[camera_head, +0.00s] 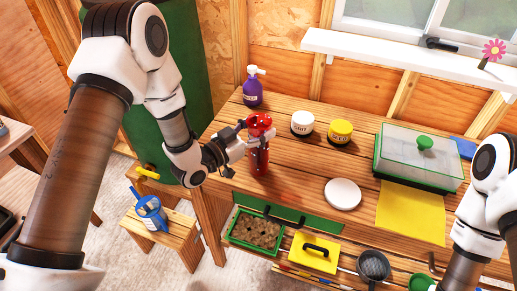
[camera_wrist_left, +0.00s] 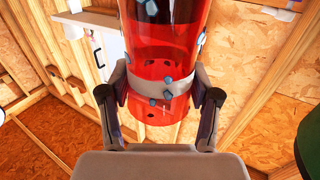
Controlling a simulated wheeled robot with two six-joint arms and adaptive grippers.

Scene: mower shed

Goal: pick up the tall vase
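The tall vase (camera_head: 260,158) is a slim, see-through red cylinder with a brighter red top, upright near the left end of the workbench. In the left wrist view the vase (camera_wrist_left: 160,60) fills the upper middle, with small blue bits and a pale band on it. My left gripper (camera_head: 246,143) reaches it from the left. In the wrist view the fingers (camera_wrist_left: 160,82) lie along both sides of the vase, angled inward and seemingly touching it. Whether its base rests on the bench is unclear. My right arm shows at the right edge; its gripper is out of view.
A purple pump bottle (camera_head: 252,88), white jar (camera_head: 302,123) and yellow jar (camera_head: 340,131) stand behind the vase. To the right are a white disc (camera_head: 343,194), yellow sheet (camera_head: 411,214) and lidded box (camera_head: 419,155). Bench (camera_head: 300,178) around the vase is mostly clear.

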